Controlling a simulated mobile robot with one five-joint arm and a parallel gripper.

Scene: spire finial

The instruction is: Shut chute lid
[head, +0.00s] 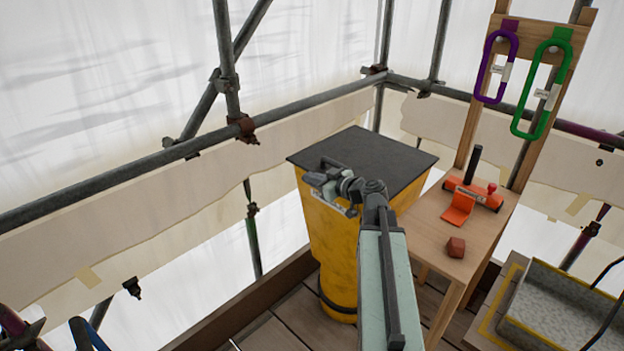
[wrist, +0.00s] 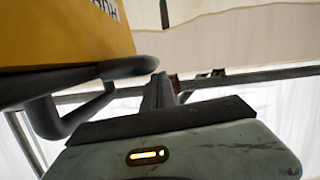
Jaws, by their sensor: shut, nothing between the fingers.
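The chute is a tall yellow container (head: 335,235) in the middle of the head view, and its yellow side (wrist: 60,30) fills the upper left of the wrist view. Its dark grey lid (head: 385,150) lies roughly flat across the top; I cannot tell whether a small gap is left under it. My gripper (head: 325,180) is shut and empty at the chute's upper left, by the lid's near edge. In the wrist view my gripper (wrist: 158,92) points up beside a grey bent bar (wrist: 85,85) under the yellow side. Contact is unclear.
A wooden table (head: 430,225) at right holds an orange tool (head: 470,195) and a reddish-brown block (head: 456,247). Purple (head: 483,75) and green (head: 524,110) loops hang on a wooden rack behind it. Scaffold tubes (head: 150,160) run behind the chute.

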